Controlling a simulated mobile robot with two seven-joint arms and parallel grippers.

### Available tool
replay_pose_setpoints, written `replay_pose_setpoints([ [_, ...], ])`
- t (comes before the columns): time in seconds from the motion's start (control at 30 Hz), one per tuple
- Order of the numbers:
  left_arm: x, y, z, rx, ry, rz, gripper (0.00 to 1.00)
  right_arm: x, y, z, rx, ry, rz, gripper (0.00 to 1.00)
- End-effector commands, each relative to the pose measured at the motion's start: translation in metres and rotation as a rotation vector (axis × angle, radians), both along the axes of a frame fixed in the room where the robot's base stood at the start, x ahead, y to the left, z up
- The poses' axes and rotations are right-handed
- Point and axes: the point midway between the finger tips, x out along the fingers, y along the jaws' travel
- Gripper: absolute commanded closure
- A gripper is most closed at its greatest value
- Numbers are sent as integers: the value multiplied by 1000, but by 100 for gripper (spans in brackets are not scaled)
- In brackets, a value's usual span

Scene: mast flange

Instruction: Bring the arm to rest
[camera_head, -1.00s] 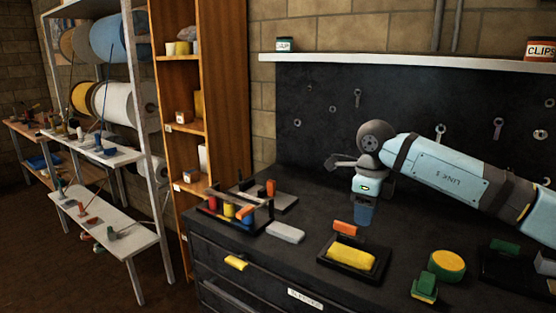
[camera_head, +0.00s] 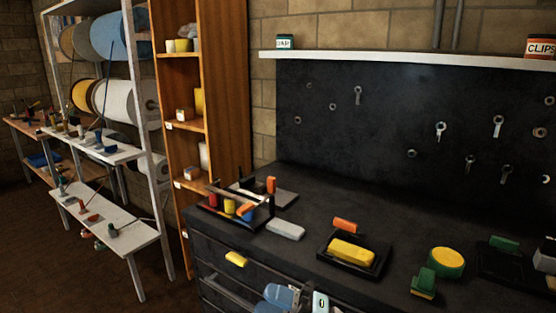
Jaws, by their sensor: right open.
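My right gripper (camera_head: 283,296) shows at the bottom edge, low in front of the dark workbench (camera_head: 300,255). Its pale blue end and a white part with a small green light are visible. The jaws are open and I see nothing held in them. The rest of my right arm is cut off below the picture. My left gripper is not in view.
On the bench are a yellow block in a black tray (camera_head: 328,262), a grey block (camera_head: 286,230), a rack of coloured pieces (camera_head: 214,219), a round yellow-green piece (camera_head: 447,263) and a green block (camera_head: 424,283). A wooden shelf (camera_head: 226,90) stands left.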

Motion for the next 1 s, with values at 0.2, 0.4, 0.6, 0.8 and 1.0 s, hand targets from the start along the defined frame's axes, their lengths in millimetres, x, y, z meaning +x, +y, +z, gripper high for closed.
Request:
replay_pose_setpoints([
  [0.2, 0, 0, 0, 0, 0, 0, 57, -4, -55, -59, 272, 542, -307, 60],
  [0.4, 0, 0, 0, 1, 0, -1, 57, -36, -118, -147, 433, 1053, -577, 60],
  [0.6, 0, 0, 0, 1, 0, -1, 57, -92, -161, -219, 508, 1442, -761, 60],
  [0.8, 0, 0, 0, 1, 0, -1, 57, -152, -188, -267, 542, 1733, -885, 60],
  [1.0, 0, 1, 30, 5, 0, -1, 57, -175, -198, -252, 547, 1829, -928, 60],
])
